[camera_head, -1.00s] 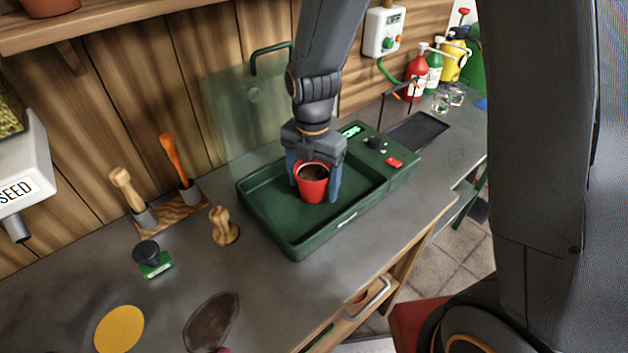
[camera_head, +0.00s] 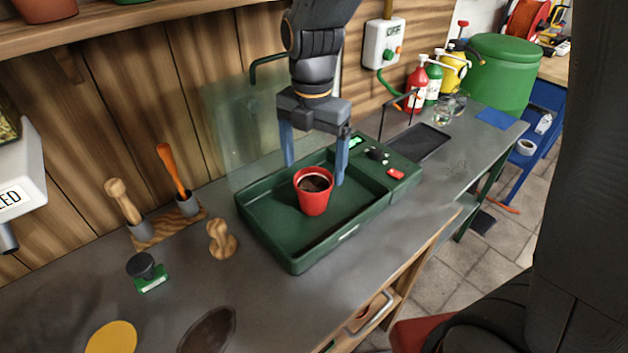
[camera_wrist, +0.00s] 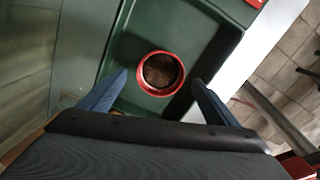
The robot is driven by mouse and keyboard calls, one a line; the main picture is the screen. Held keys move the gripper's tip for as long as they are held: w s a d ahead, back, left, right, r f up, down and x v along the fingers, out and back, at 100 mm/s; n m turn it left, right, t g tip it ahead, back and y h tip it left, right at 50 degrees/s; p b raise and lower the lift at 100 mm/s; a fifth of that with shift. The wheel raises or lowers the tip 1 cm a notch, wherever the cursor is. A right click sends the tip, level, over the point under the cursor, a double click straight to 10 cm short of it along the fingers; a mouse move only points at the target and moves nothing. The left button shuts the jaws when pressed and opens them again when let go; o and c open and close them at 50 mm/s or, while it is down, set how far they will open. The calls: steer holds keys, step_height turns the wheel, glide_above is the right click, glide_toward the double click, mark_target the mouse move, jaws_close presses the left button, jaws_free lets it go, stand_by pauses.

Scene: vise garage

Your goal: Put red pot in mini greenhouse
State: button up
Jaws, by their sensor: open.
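The red pot (camera_head: 314,201), filled with dark soil, stands upright in the green tray of the mini greenhouse (camera_head: 268,226). Its clear lid (camera_head: 240,120) is raised at the back, with a dark green handle. My gripper (camera_head: 315,170) is open and empty above and behind the pot, its blue fingers apart and clear of it. In the wrist view the pot (camera_wrist: 161,73) shows from above, beyond and between the open fingertips (camera_wrist: 160,78).
A control panel with a red button (camera_head: 396,174) is at the tray's right end. A wooden stamp (camera_head: 221,240), a tool holder (camera_head: 170,229) and a black-topped green stamp (camera_head: 147,272) stand to the left. Spray bottles (camera_head: 432,82) and a black tray (camera_head: 420,142) are at the right.

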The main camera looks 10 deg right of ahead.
mark_target(317, 187)
step_height(317, 187, up, 3)
steer(key=shift+f, duration=0.1)
steer(key=shift+d, duration=0.1)
steer(key=shift+s+d+m, duration=0.15)
steer(key=shift+d+m, duration=0.2)
steer(key=shift+m, duration=0.35)
steer(key=s+d+f+m, duration=0.2)
steer(key=s+d+m, duration=0.1)
steer(key=m, duration=0.6)
steer(key=s+d+f+m, duration=0.2)
steer(key=d+m, duration=0.3)
steer(key=m, duration=0.4)
steer(key=s+d+f+m+t, duration=0.1)
steer(key=s+d+f+m, duration=0.1)
steer(key=m, duration=0.7)
steer(key=s+d, duration=0.1)
steer(key=d, duration=0.1)
steer(key=shift+s+d+f, duration=0.3)
steer(key=shift+d+f, duration=0.1)
